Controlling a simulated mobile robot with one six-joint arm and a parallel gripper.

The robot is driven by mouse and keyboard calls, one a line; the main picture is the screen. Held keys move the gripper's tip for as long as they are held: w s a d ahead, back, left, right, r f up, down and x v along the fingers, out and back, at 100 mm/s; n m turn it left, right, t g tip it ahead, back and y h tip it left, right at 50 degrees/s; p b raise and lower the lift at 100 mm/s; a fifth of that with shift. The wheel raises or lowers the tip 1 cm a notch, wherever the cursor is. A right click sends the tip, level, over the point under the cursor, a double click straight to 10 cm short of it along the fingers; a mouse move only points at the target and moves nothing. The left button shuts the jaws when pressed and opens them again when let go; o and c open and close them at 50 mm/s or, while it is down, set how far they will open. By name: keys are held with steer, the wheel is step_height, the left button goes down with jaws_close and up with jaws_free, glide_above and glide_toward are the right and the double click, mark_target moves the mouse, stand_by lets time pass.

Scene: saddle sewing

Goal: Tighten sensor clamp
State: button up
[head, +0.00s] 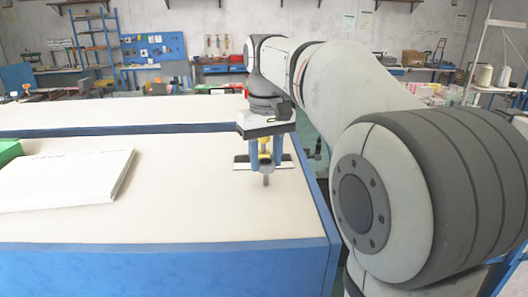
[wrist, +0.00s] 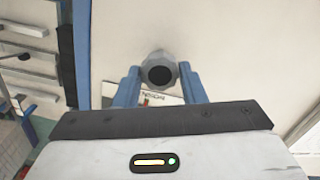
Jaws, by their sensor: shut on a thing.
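My gripper (head: 266,163) points down over the right end of the near table, its two blue fingers closed on a grey tool (head: 266,177) with a yellow upper part. In the wrist view the tool (wrist: 160,72) shows a round dark opening in a faceted grey end, between the fingertips (wrist: 159,84). A flat strip (head: 245,163), dark and pale, lies on the table behind the fingers. I cannot tell whether the tool touches the table. I cannot make out the sensor clamp for certain; part of the strip is hidden by the gripper.
A white panel (head: 65,178) with lettering and a green box (head: 9,152) are on the table's left. The table (head: 190,205) is bare between panel and gripper. Its blue edge (head: 318,215) runs close on the right. A second table (head: 120,112) stands behind.

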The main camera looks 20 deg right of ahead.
mark_target(266, 161)
steer(key=m+p, duration=0.1)
steer(key=m, duration=0.5)
steer(key=shift+r, duration=0.1)
steer(key=m+p, duration=0.1)
steer(key=m, duration=0.5)
steer(key=shift+m, duration=0.3)
stand_by(0.3)
steer(key=o, duration=1)
step_height(266, 161, up, 8)
steer(key=shift+f, duration=0.15)
